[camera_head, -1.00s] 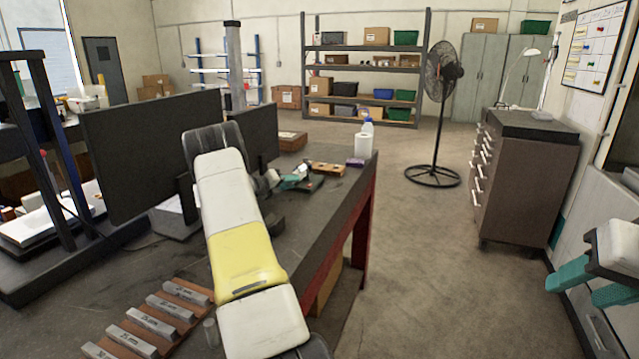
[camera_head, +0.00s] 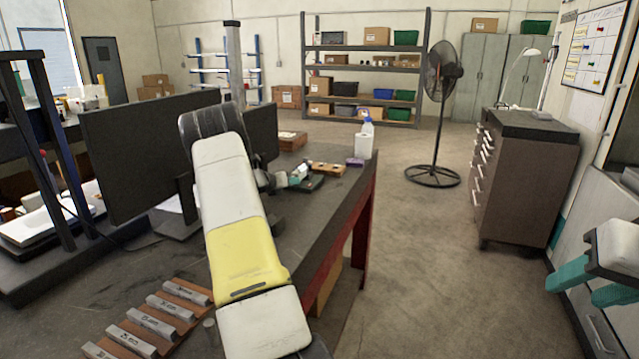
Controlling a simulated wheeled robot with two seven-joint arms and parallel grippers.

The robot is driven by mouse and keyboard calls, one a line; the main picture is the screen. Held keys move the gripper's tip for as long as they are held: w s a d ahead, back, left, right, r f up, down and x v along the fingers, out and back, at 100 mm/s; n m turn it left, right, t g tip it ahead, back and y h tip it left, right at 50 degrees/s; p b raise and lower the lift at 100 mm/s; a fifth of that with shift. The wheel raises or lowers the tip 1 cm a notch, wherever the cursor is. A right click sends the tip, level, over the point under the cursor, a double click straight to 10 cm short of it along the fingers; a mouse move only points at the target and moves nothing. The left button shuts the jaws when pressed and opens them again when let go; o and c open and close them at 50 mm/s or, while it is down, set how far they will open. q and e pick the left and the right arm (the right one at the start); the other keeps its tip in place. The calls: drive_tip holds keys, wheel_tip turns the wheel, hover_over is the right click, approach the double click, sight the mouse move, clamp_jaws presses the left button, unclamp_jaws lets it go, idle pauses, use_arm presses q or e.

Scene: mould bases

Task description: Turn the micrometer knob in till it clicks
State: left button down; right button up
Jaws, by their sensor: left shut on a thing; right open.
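My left arm reaches forward over the workbench (camera_head: 330,220), and its wrist hides part of what lies behind it. My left gripper (camera_head: 297,179) is at the far part of the bench, small in the view, with a little teal showing at its fingers. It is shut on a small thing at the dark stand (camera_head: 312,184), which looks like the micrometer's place. The micrometer and its knob are too small and covered to make out clearly. My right gripper (camera_head: 588,283) is at the lower right, open and empty, its teal fingers apart, away from the bench.
A wooden block (camera_head: 327,168), a small purple thing (camera_head: 354,162) and a white bottle (camera_head: 363,146) stand just beyond the stand. Monitors (camera_head: 150,150) are on the left. Labelled metal bars (camera_head: 152,324) lie at the front.

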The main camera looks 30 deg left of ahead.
idle(0.3)
use_arm(q)
drive_tip(key=c, duration=1.2)
unclamp_jaws()
drive_tip(key=v, duration=0.8)
drive_tip(key=shift+w, duration=0.1)
